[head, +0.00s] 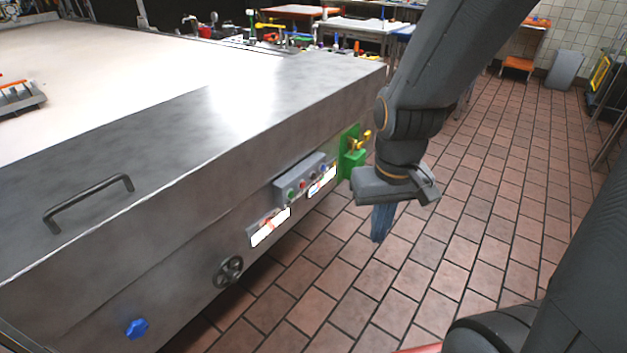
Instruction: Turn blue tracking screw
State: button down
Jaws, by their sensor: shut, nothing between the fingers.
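The blue tracking screw (137,328) is a small blue knob low on the front side of the steel machine, at the lower left of the head view. My gripper (381,226) points down over the tiled floor, right of the machine. Its fingers are together and hold nothing. The gripper is well apart from the blue screw, far to its right and farther back along the machine's side.
The steel machine (200,130) fills the left. Its side carries a dark handwheel (228,271), a button box (300,180) and a green block with a yellow part (352,153) near my gripper. A bar handle (88,202) stands on top. Tiled floor (500,200) at right is clear.

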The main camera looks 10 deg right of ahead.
aim_at(136, 328)
jog(key=u, duration=0.25)
jog(key=k, duration=0.8)
jog(key=u, duration=0.7)
